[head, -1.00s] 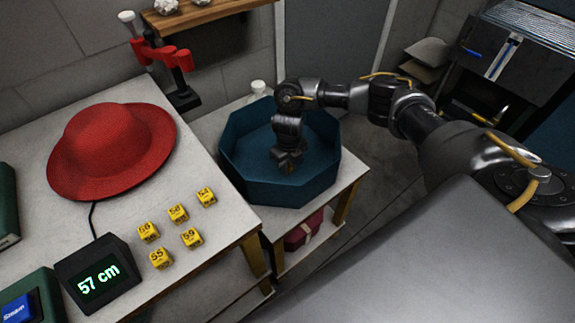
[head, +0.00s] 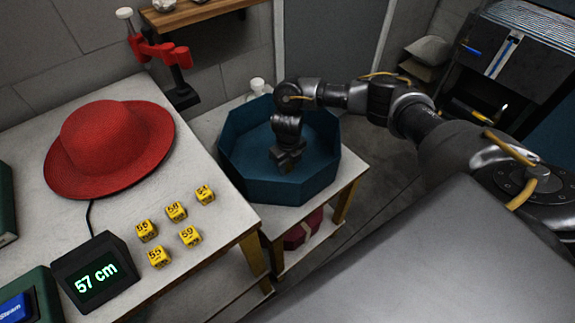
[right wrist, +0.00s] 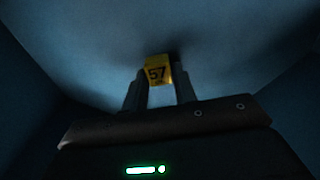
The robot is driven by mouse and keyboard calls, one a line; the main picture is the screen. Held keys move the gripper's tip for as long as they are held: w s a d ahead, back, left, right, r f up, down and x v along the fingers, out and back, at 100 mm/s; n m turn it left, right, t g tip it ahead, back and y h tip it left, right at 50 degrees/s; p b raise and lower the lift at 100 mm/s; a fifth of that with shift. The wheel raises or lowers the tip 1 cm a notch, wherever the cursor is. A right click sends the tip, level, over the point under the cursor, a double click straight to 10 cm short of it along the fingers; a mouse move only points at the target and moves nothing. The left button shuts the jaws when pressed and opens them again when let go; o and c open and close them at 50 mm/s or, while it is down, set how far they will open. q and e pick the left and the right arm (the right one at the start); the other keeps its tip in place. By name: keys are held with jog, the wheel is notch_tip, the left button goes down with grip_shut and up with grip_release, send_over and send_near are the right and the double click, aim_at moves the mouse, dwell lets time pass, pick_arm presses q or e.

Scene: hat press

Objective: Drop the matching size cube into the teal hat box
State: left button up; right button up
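The teal hat box (head: 240,165) stands open on a low table in the head view. My right gripper (head: 286,163) reaches down inside it, fingers apart. In the right wrist view, a yellow cube marked 57 (right wrist: 158,72) shows at the tips of my right gripper (right wrist: 160,88), between the spread fingers and close to the box floor. I cannot tell whether it touches the floor. In the head view this cube is hidden. The display (head: 97,276) reads 57 cm. My left gripper is not in view.
Several other yellow numbered cubes (head: 189,236) sit on the white table (head: 200,270), near a red hat (head: 112,145). A red clamp-like stand (head: 165,52) is behind. A dark red box (head: 303,230) lies on the shelf below the hat box.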

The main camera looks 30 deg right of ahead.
jog(key=o, duration=0.4)
jog(key=shift+w+r, duration=0.1)
jog(key=shift+r, duration=0.35)
notch_tip(320, 180, up, 8)
jog(key=shift+r+p, duration=0.25)
jog(key=shift+p, duration=0.85)
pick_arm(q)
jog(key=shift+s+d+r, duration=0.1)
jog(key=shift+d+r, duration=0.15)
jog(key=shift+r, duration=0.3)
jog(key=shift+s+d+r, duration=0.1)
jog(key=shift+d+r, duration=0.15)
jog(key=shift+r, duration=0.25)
pick_arm(e)
jog(key=shift+r, duration=0.75)
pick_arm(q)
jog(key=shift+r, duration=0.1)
